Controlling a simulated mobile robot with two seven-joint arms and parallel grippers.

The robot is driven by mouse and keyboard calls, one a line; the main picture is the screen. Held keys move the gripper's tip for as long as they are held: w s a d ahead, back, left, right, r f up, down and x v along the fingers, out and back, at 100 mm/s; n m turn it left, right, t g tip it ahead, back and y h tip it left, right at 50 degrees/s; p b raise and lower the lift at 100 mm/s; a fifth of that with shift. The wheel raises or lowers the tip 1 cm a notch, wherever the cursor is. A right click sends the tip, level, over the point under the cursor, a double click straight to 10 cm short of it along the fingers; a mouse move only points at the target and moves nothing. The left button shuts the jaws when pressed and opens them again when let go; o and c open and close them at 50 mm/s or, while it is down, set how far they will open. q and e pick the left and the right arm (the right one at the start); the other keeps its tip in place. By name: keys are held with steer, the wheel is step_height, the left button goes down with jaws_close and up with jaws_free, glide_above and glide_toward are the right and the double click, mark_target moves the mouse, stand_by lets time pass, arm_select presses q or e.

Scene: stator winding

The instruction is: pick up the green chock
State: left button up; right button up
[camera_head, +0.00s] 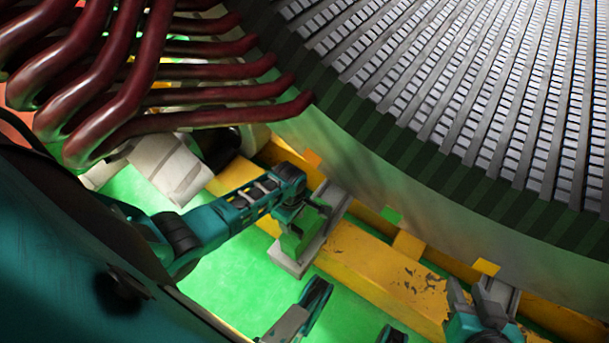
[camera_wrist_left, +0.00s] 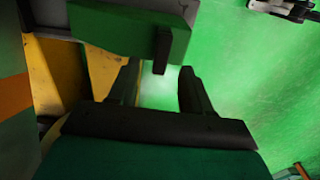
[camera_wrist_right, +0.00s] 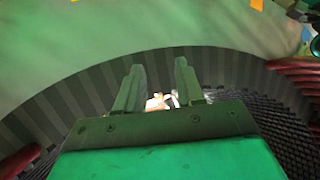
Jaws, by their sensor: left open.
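The green chock (camera_head: 294,243) is a block on a grey bracket (camera_head: 290,266) at the foot of the big round stator. In the left wrist view the green chock (camera_wrist_left: 125,35) fills the top left, with a dark peg at its right end. My left gripper (camera_head: 312,208) is just above the chock in the head view. In the left wrist view my left gripper (camera_wrist_left: 158,82) has its fingers apart and nothing between them; I cannot tell whether it touches the chock. My right gripper (camera_head: 478,292) is apart from the chock, at the lower right, its fingers spread and empty.
The stator (camera_head: 430,90) fills the upper right. Dark red coil bars (camera_head: 110,70) crowd the upper left. The green floor (camera_head: 250,300) is clear near the bracket.

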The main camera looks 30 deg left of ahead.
mark_target(295, 227)
arm_select(q)
steer(key=shift+f+b, duration=0.3)
steer(key=shift+f, duration=0.2)
steer(key=f+b, duration=0.2)
steer(key=f, duration=0.1)
steer(key=f+b, duration=0.1)
steer(key=shift+d+f, duration=0.15)
steer(key=shift+d, duration=0.15)
steer(key=shift+f, duration=0.1)
steer(key=shift+c, duration=0.6)
steer(key=c, duration=0.7)
jaws_close()
arm_select(e)
steer(key=shift+w+a+f+y, duration=0.3)
steer(key=shift+w+a+f, duration=0.2)
steer(key=shift+a, duration=0.2)
steer(key=shift+f, duration=0.1)
